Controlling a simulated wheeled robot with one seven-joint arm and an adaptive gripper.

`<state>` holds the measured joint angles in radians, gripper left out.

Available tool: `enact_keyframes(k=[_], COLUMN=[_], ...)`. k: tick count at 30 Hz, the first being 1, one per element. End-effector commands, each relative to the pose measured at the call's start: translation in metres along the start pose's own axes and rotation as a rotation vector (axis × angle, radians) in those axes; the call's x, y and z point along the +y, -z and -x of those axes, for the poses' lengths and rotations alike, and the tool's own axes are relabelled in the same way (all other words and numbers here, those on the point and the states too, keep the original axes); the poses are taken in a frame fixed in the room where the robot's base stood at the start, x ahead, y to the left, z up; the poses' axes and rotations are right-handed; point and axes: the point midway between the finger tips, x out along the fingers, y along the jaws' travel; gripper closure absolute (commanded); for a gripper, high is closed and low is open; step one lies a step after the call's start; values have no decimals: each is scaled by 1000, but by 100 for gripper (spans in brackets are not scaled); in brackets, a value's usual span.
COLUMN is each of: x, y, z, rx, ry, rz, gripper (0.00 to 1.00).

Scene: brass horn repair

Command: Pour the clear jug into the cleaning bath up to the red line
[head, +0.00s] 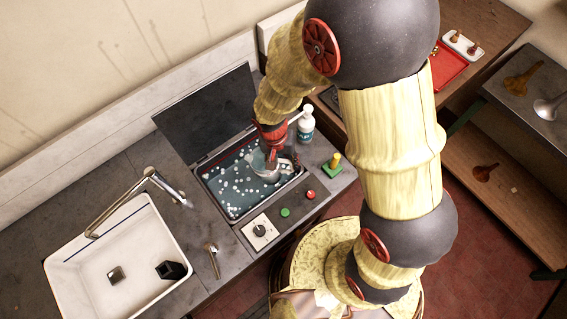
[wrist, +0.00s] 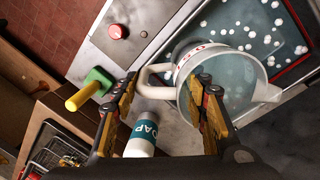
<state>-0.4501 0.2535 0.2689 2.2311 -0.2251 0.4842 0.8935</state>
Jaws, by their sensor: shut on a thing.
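The clear jug (wrist: 228,85) has a white rim, a white handle (wrist: 150,82) and red marks on its side. My gripper (wrist: 165,92) is shut on the handle, with one finger on each side. In the head view, the jug (head: 262,166) is over the right part of the cleaning bath (head: 203,180), partly hidden by my gripper (head: 272,150). The bath holds dark teal liquid with many white bubbles. A red line (wrist: 296,66) runs along its inner wall in the wrist view. I cannot tell the jug's exact tilt or whether liquid is flowing.
The bath's dark lid (head: 208,115) stands open behind it. A soap bottle (head: 306,126) and a green block with a yellow peg (head: 333,166) stand to the right. Red (head: 310,194) and green (head: 285,212) buttons and a dial (head: 260,231) are in front. A white sink (head: 75,270) is left.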

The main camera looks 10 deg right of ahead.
Motion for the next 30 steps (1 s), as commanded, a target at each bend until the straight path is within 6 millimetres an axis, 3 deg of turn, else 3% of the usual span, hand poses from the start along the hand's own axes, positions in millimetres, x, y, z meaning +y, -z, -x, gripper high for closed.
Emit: enact_keyframes(k=[30], x=[2], y=[0], z=[65], rx=[-1], ry=[-550], rz=[1], gripper=[100])
